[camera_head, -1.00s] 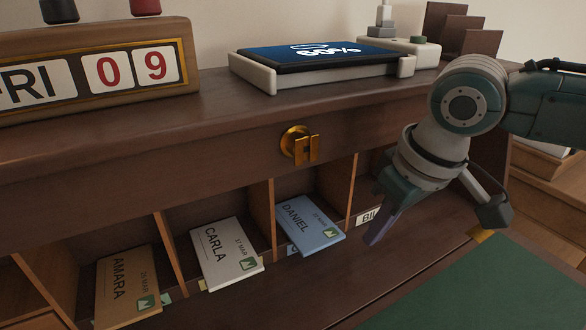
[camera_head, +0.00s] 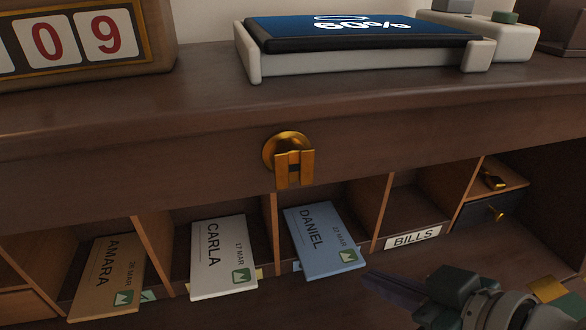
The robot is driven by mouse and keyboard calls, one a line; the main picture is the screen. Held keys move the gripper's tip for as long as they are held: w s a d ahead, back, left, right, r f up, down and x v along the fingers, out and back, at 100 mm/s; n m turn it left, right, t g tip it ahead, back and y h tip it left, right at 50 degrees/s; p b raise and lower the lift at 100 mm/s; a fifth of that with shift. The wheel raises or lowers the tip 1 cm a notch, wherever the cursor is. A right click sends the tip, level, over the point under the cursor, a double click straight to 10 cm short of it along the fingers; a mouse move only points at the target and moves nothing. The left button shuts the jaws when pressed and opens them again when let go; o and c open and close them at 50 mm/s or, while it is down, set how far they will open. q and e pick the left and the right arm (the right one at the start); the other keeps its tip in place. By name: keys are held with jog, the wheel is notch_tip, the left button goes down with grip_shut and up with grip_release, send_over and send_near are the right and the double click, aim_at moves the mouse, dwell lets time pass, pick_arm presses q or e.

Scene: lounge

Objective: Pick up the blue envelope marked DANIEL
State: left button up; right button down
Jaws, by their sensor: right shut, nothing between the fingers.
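The blue envelope marked DANIEL (camera_head: 322,243) leans in a pigeonhole of the desk, tilted, with its lower end sticking out at the front. Its name and a green stamp face me. My right gripper (camera_head: 372,283) is at the lower right, pointing left, shut and empty. In the picture its fingertips are just right of and below the envelope's lower right corner, apart from it. My left gripper is not in view.
A white CARLA envelope (camera_head: 222,258) and a tan AMARA envelope (camera_head: 107,278) stick out of pigeonholes to the left. An empty-looking BILLS slot (camera_head: 413,239) is to the right. A brass latch (camera_head: 290,160) sits above; a tablet (camera_head: 365,32) lies on the desk top.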

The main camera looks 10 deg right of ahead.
aim_at(319, 236)
jog(key=w+a, duration=0.1)
jog(key=w, duration=0.2)
jog(key=w+a+b, duration=0.1)
jog(key=w, duration=0.2)
jog(key=w+a+b, duration=0.1)
jog(key=w, duration=0.2)
jog(key=shift+w+a, duration=0.25)
jog(key=shift+w+f, duration=0.1)
jog(key=shift+f, duration=0.75)
